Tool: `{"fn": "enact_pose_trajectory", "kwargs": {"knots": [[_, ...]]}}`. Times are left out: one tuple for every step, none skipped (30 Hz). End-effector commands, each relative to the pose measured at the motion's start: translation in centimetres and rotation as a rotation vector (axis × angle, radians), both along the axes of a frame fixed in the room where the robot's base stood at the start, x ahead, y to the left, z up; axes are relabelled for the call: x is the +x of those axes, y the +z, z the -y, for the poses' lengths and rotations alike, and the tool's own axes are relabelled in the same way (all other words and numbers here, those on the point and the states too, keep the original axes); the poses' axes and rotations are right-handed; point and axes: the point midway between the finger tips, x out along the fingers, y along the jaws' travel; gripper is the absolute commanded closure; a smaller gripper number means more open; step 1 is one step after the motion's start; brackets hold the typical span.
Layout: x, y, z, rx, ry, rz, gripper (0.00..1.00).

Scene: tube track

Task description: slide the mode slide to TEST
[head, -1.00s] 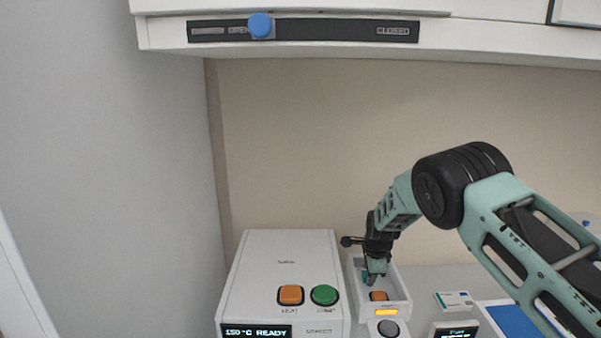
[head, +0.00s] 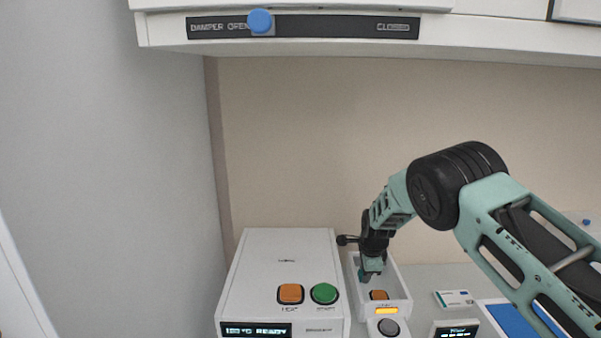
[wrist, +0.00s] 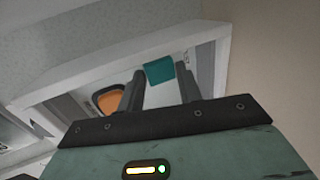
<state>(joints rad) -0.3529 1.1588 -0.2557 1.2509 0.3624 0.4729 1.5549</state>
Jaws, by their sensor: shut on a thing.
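The mode slide's teal knob (wrist: 159,70) shows in the wrist view between the two dark fingers of my gripper (wrist: 158,84). My gripper is shut on it. In the head view my gripper (head: 369,273) reaches down into a white open-topped housing (head: 404,290), near its back left. A little teal shows at the fingertips there. An orange button (head: 379,295) lies in the same housing, in front of the gripper; it also shows left of the fingers in the wrist view (wrist: 109,98). I cannot read any TEST mark on the slide.
A white unit (head: 275,262) with an orange and a green button stands left of the housing. A lit amber display (head: 387,311) and a grey round button (head: 388,327) are at the housing's front. A damper slider with a blue knob (head: 260,22) is overhead.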

Motion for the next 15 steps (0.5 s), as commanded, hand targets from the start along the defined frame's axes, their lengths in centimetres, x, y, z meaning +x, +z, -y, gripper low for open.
{"fn": "enact_pose_trajectory", "kwargs": {"knots": [[-0.1, -0.07, -0.1, 0.001, 0.0, -0.003, 0.79], [-0.1, -0.07, -0.09, 0.001, 0.0, -0.003, 0.79], [-0.1, -0.07, -0.1, 0.001, 0.0, -0.003, 0.57], [-0.1, -0.07, -0.1, 0.001, 0.0, -0.003, 0.55], [-0.09, -0.07, -0.09, 0.001, 0.0, -0.003, 0.55], [-0.08, -0.07, -0.08, 0.001, 0.0, -0.003, 0.55], [-0.08, -0.05, -0.08, 0.001, 0.0, -0.002, 0.55], [-0.08, -0.05, -0.07, 0.001, 0.0, -0.002, 0.55], [-0.07, -0.05, -0.06, 0.001, 0.0, -0.002, 0.55], [-0.06, -0.05, -0.05, 0.001, 0.0, -0.002, 0.55], [-0.05, -0.04, -0.05, 0.001, 0.0, -0.002, 0.55], [-0.05, 0.02, -0.05, 0.001, 0.0, -0.001, 0.55], [-0.03, 0.11, -0.04, 0.001, 0.0, -0.001, 0.55], [-0.03, 0.22, -0.04, 0.001, 0.0, -0.001, 0.55], [-0.02, 0.44, -0.04, 0.001, 0.0, -0.001, 0.55]]}}
